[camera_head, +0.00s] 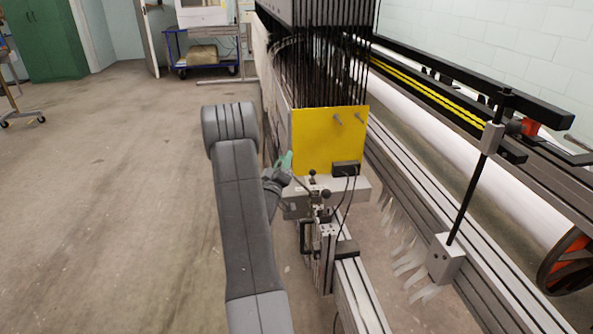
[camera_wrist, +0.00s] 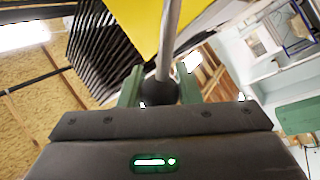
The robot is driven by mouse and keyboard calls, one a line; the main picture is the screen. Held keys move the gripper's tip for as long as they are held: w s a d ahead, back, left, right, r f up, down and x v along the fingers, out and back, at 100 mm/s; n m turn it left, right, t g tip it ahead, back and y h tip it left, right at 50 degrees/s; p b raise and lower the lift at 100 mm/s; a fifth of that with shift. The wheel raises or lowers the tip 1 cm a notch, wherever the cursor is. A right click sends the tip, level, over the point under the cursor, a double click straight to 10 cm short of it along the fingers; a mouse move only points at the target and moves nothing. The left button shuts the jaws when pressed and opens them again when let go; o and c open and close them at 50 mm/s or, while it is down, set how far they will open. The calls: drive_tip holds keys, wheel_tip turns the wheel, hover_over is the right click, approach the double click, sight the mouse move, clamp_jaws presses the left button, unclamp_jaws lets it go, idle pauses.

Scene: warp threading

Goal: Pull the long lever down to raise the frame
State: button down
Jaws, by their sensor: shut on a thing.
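My gripper (camera_head: 286,161) is beside the left edge of the yellow plate, just above the small lever mechanism. In the wrist view, the green fingers of my gripper (camera_wrist: 160,84) are shut on the black ball knob (camera_wrist: 158,93) of the long lever. The lever's grey rod (camera_wrist: 169,40) runs up from the knob, in front of the yellow plate (camera_wrist: 203,18). In the head view, my arm and fingers hide most of the held lever. The frame (camera_head: 325,70), with many dark vertical strips, stands above the yellow plate (camera_head: 318,135).
Small black-knobbed controls (camera_head: 312,173) sit close to the right of my gripper. Cables hang from a black box (camera_head: 345,168). A black post (camera_head: 470,200) and long metal rails are at the right. The floor (camera_head: 110,200) at the left is clear.

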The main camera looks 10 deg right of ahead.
drive_tip(key=a+f+n+t+y+b, duration=0.2)
drive_tip(key=a+f+n+b, duration=0.3)
drive_tip(key=f+b, duration=0.6)
drive_tip(key=shift+s+a+n+t+y+b, duration=0.15)
drive_tip(key=shift+a+n+t+y+b, duration=0.25)
drive_tip(key=shift+a+b, duration=0.85)
drive_tip(key=shift+d+f, duration=0.1)
drive_tip(key=c, duration=1.1)
unclamp_jaws()
drive_tip(key=shift+o, duration=0.2)
